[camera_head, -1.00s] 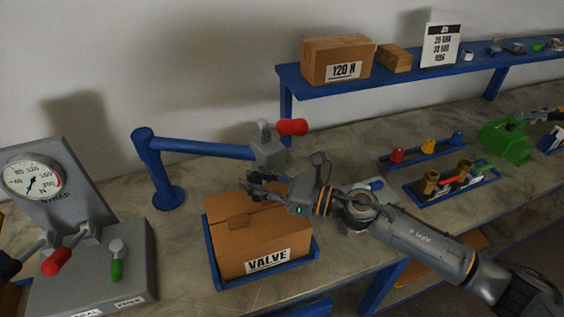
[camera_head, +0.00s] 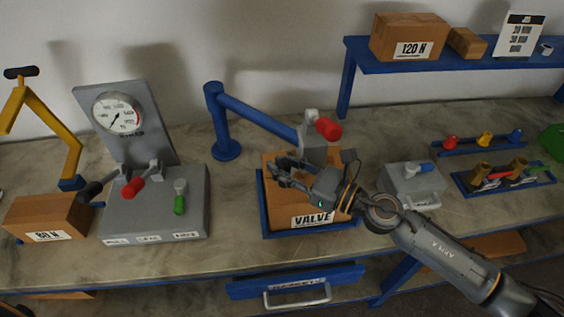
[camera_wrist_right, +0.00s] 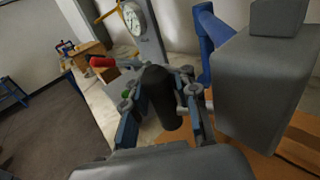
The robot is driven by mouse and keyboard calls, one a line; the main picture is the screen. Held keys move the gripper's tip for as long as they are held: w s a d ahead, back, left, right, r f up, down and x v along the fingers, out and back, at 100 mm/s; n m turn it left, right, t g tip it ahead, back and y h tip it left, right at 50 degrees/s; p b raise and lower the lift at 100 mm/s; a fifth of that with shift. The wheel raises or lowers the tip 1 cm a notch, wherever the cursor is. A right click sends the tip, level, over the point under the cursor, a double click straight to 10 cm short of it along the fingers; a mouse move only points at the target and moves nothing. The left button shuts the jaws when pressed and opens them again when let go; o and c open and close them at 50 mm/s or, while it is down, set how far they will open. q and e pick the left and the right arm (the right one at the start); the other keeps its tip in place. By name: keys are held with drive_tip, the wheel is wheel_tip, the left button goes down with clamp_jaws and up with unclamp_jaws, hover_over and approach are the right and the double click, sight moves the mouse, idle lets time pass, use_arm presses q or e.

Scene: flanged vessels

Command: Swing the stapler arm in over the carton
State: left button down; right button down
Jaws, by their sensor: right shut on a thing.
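The stapler arm (camera_head: 258,117) is a blue bar from a blue post, ending in a grey stapler head (camera_head: 316,150) with a red handle (camera_head: 328,129). The head hangs over the back right part of the carton (camera_head: 285,206), labelled VALVE. The carton sits in a blue tray (camera_head: 264,215). My right gripper (camera_head: 278,170) is in front of the head, above the carton. In the right wrist view its fingers are shut on a dark round handle (camera_wrist_right: 160,95), beside the grey head (camera_wrist_right: 262,95). My left gripper is not in view.
A gauge stand (camera_head: 150,215) with red, green and black levers is left of the carton. A grey box (camera_head: 412,184) with a blue lever stands right. A shelf (camera_head: 440,55) with a 120 N box is behind. Bare bench lies between gauge stand and tray.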

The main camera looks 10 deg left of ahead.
drive_tip(key=c, duration=1.2)
unclamp_jaws()
drive_tip(key=shift+s+f, duration=0.3)
drive_tip(key=shift+s, duration=0.15)
drive_tip(key=shift+o, duration=0.5)
drive_tip(key=shift+s+d+r, duration=0.15)
drive_tip(key=shift+d+r, duration=0.05)
drive_tip(key=shift+r, duration=0.05)
drive_tip(key=shift+w+d, duration=0.1)
drive_tip(key=shift+w, duration=0.1)
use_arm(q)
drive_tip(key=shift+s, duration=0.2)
use_arm(e)
drive_tip(key=v, duration=1.2)
drive_tip(key=shift+s, duration=0.1)
